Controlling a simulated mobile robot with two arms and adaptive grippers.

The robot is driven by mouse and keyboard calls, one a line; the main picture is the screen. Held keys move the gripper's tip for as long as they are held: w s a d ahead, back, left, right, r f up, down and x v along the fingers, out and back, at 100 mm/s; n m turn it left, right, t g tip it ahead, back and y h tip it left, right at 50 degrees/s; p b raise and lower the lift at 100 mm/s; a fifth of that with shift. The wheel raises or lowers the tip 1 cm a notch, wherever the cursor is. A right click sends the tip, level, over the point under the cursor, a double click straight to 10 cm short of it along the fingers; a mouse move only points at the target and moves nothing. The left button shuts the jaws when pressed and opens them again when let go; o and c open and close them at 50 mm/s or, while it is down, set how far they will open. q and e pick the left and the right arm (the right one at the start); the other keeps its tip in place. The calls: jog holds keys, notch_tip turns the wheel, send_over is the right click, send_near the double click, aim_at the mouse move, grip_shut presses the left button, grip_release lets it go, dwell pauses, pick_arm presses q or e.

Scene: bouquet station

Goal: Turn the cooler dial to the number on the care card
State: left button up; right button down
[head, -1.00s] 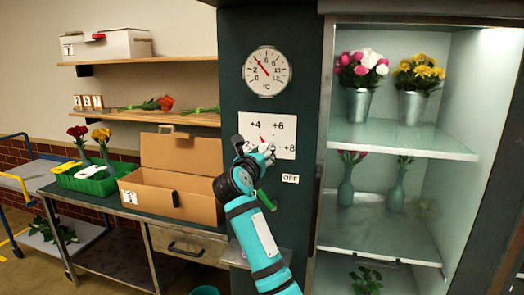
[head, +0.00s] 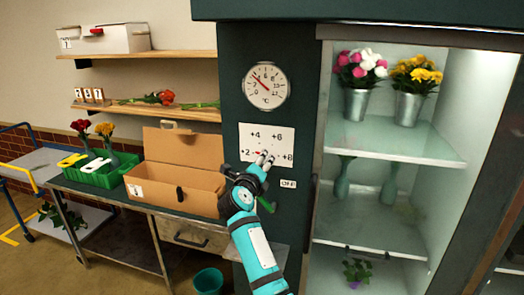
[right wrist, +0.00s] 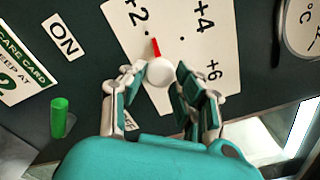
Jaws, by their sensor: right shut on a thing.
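The cooler dial is a white round knob (right wrist: 160,72) with a red pointer (right wrist: 155,47). It sits on a white scale plate (head: 283,138) marked +2, +4, +6 and +8. The pointer aims at about +2, and its red tip also shows in the head view. My right gripper (right wrist: 158,85) is shut on the knob, one finger on each side. In the head view my right gripper (head: 265,162) covers most of the knob. The care card (right wrist: 12,70) is cut by the left edge of the wrist view; its green figure looks like 2. My left gripper is out of view.
A green switch lever (right wrist: 60,118) sits close beside my right gripper, between an ON label (right wrist: 63,38) and an OFF label (head: 288,184). A round thermometer (head: 266,86) hangs above the plate. The cooler shelves (head: 400,140) with flowers stand right; a workbench with an open carton (head: 180,185) stands left.

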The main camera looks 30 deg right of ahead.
jog(key=shift+n+p, duration=0.9)
jog(key=shift+p, duration=0.15)
jog(key=shift+f, duration=0.1)
jog(key=c, duration=1)
grip_release()
jog(key=v, duration=0.7)
jog(key=shift+s+a, duration=0.15)
jog(key=shift+a, duration=0.15)
